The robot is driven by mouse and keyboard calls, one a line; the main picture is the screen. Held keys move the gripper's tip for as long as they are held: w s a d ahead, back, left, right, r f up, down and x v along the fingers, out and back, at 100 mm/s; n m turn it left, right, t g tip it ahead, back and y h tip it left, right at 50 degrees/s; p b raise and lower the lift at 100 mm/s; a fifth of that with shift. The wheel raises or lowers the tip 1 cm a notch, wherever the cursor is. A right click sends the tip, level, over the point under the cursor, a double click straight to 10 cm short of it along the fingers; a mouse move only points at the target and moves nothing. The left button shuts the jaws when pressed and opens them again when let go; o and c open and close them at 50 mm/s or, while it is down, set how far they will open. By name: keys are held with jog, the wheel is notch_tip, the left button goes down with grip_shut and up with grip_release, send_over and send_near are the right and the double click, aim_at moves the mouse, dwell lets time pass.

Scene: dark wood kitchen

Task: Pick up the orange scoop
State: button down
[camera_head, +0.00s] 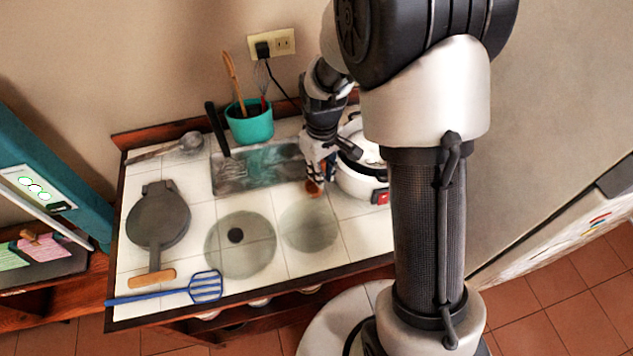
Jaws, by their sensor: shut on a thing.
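The orange scoop (314,188) shows as a small orange patch under my fingertips, near the back right of the white tiled counter (185,255). My gripper (316,172) points down and is shut on the scoop. The fingers hide most of the scoop, including its handle. I cannot tell whether it touches the counter or is lifted clear.
A white rice cooker (358,180) stands close to the right of my gripper. A grey tray (240,172) and a teal pot of utensils (250,128) are to its left. Glass lids (308,228), a dark pan (157,220) and a blue spatula (205,287) lie in front and left.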

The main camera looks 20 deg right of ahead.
dwell(0.3)
notch_tip(320, 180, up, 20)
jog(key=p, duration=0.5)
dwell(1.1)
